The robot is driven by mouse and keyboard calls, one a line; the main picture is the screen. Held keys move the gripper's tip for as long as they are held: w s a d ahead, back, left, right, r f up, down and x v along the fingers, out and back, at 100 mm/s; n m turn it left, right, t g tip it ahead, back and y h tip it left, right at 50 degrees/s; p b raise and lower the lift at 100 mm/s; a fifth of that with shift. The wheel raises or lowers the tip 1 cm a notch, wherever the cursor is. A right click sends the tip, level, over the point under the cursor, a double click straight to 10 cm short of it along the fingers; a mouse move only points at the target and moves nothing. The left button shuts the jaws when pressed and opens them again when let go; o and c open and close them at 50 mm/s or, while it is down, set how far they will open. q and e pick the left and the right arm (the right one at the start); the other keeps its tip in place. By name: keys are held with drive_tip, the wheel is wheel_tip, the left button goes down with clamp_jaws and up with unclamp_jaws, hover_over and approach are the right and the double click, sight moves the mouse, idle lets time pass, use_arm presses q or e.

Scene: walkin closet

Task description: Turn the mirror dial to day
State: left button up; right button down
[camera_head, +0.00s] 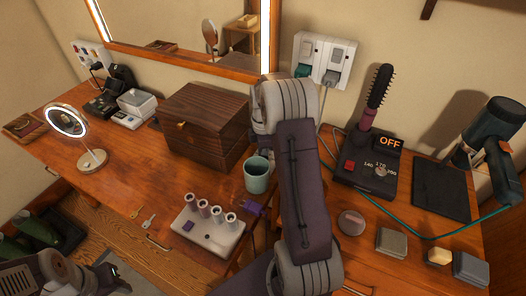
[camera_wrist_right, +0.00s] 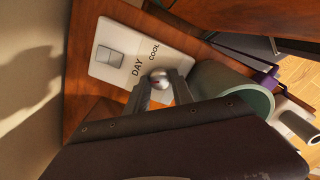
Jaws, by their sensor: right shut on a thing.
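The mirror dial (camera_wrist_right: 160,78) is a small silvery knob on a white panel (camera_wrist_right: 112,62) marked DAY and COOL, seen in the right wrist view. My right gripper (camera_wrist_right: 160,90) is shut on the dial, one dark finger on each side. The knob sits close to both words; I cannot tell which one it points to. In the head view my right arm hides the panel and the right gripper. The wall mirror (camera_head: 185,45) has lit strips along its edges.
A green cup (camera_head: 257,177) stands beside my right arm, close to the gripper in the wrist view. A wooden box (camera_head: 207,125) is left of the arm. Right of it are a black hair-tool base (camera_head: 365,165) and wall sockets (camera_head: 323,60). A round lit mirror (camera_head: 67,120) stands left.

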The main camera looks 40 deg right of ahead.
drive_tip(key=m+p, duration=0.2)
drive_tip(key=m, duration=0.1)
drive_tip(key=shift+r+p, duration=0.2)
drive_tip(key=shift+p, duration=0.15)
drive_tip(key=shift+f+m+p, duration=0.15)
drive_tip(key=shift+m+p, duration=0.7)
drive_tip(key=shift+m, duration=0.55)
drive_tip(key=c, duration=1.1)
unclamp_jaws()
wheel_tip(320, 180, up, 9)
drive_tip(key=p, duration=0.1)
